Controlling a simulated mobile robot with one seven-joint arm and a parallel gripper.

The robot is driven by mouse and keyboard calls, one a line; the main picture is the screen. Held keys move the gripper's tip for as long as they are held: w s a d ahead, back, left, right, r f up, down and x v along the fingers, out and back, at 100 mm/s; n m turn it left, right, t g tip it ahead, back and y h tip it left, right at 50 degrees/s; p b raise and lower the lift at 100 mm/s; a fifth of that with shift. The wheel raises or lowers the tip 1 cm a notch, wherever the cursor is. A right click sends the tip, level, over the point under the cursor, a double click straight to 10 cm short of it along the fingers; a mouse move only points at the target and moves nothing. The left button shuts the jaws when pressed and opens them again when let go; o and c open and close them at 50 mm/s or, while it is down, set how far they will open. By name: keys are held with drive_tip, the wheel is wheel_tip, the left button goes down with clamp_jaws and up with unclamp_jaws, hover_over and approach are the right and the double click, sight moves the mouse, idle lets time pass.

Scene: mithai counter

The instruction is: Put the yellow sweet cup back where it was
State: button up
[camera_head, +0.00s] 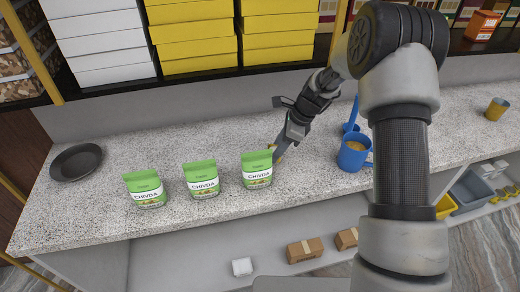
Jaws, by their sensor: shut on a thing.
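My gripper (279,149) reaches down to the speckled counter just behind and right of the rightmost green packet. It is shut on a small yellow thing, of which only a sliver shows between the fingers. The green packet and the fingers hide most of it. It looks like the yellow sweet cup, but its shape cannot be made out. I cannot tell whether it touches the counter.
Green-and-white CHIVDA packets (201,181) stand in a row on the counter (100,215). A dark round dish (76,162) lies left. A blue mug (354,154) stands right of my gripper. A mustard-yellow tumbler (497,109) stands far right. Stacked boxes (194,45) line the back shelf.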

drive_tip(key=shift+w+a, duration=0.15)
drive_tip(key=shift+a, duration=0.85)
drive_tip(key=a, duration=0.3)
drive_tip(key=shift+w+a+f+p, duration=0.2)
drive_tip(key=shift+a+f+p, duration=0.1)
drive_tip(key=shift+p, duration=0.05)
drive_tip(key=shift+f, duration=0.6)
drive_tip(key=o, duration=1)
drive_tip(key=shift+d, duration=0.1)
drive_tip(key=shift+o, duration=0.2)
drive_tip(key=shift+r, duration=0.1)
